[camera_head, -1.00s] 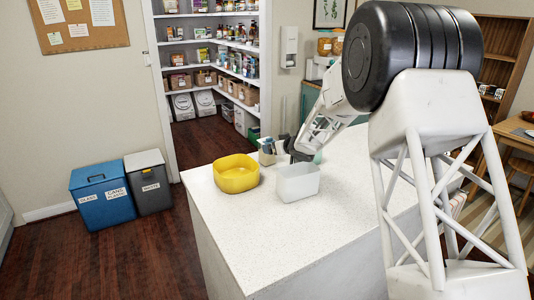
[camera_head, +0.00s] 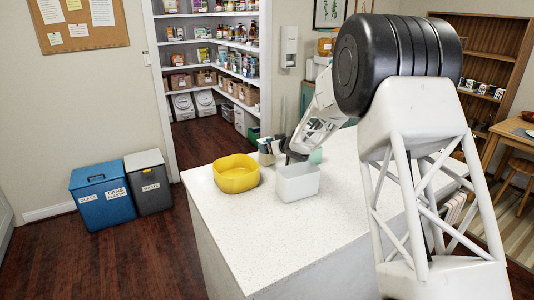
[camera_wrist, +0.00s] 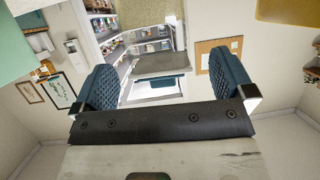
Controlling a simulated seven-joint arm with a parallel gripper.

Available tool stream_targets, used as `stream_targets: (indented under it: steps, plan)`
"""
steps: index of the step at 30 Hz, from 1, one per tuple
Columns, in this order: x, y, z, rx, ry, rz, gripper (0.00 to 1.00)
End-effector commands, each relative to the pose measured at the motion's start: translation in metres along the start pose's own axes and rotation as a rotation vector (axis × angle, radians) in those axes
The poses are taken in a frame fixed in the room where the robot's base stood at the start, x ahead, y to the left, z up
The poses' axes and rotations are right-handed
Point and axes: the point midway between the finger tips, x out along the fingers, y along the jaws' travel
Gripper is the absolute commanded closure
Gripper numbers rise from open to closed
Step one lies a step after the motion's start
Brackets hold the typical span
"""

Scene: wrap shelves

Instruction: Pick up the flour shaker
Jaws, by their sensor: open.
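I cannot make out a flour shaker for certain in either view. My gripper (camera_head: 291,156) is low over the far part of the white counter, just behind a white open container (camera_head: 298,182); its tips are partly hidden in the head view. In the wrist view my gripper (camera_wrist: 167,62) is open, with its two dark ridged fingers wide apart and nothing held between them. A mint-green thing (camera_head: 316,156) is just right of the gripper, partly hidden by it. A mint-green surface (camera_wrist: 22,42) also fills the wrist view's upper left corner.
A yellow bowl (camera_head: 236,174) stands left of the white container. A small caddy with utensils (camera_head: 267,152) is behind them, close to the gripper. The near part of the counter (camera_head: 270,235) is clear. Blue (camera_head: 102,193) and grey bins (camera_head: 149,183) stand on the floor.

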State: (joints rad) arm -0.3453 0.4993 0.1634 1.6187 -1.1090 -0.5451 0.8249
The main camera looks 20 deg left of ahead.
Motion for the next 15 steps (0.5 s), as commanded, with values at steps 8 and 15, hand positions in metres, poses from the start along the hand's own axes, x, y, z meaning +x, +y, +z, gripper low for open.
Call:
stream_targets:
  steps: [8, 15]
  plan:
    - [0.019, 0.0, 0.0, 0.0, -0.001, -0.001, 0.0]
    - [0.04, 0.001, -0.001, -0.001, -0.001, 0.0, 0.0]
